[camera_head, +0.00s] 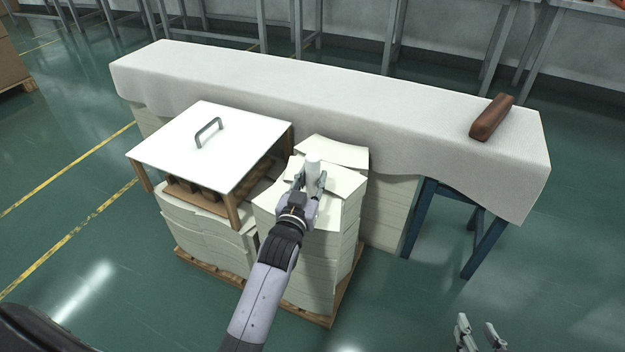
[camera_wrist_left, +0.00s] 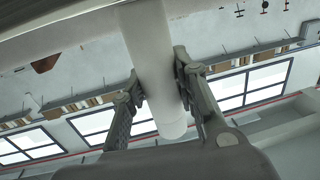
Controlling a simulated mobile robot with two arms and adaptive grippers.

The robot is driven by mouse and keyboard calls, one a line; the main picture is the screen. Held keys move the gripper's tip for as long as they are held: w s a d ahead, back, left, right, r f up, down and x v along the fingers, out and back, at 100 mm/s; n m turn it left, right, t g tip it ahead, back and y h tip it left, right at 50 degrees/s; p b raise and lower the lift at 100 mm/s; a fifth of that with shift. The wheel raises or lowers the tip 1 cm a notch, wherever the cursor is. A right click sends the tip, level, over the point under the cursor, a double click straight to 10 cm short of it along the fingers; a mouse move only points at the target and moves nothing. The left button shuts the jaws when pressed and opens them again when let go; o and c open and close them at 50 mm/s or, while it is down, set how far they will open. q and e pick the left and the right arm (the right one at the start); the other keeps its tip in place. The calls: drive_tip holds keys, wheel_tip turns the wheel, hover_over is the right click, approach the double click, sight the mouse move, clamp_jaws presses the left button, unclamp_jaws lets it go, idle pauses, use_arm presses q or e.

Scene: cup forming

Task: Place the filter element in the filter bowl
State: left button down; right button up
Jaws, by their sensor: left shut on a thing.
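My left gripper (camera_head: 309,181) is shut on a white cylinder (camera_head: 313,165), which I take to be the filter element. It holds the cylinder over the stack of pale sheets. In the left wrist view the cylinder (camera_wrist_left: 152,65) is smooth with a rounded lower end, and a finger presses on each side of it. My right gripper (camera_head: 479,334) is at the bottom right edge, its fingers apart and nothing between them. I cannot make out a filter bowl in either view.
Pale sheet stacks (camera_head: 333,262) stand on a wooden pallet (camera_head: 317,317). Left of the gripper is a white board with a handle (camera_head: 178,138) on wooden legs. Behind is a long cloth-covered table (camera_head: 400,125) bearing a brown block (camera_head: 491,118). Green floor lies open at right.

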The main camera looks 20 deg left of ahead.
use_arm(q)
drive_tip(key=shift+f, duration=0.15)
drive_tip(key=c, duration=1.3)
unclamp_jaws()
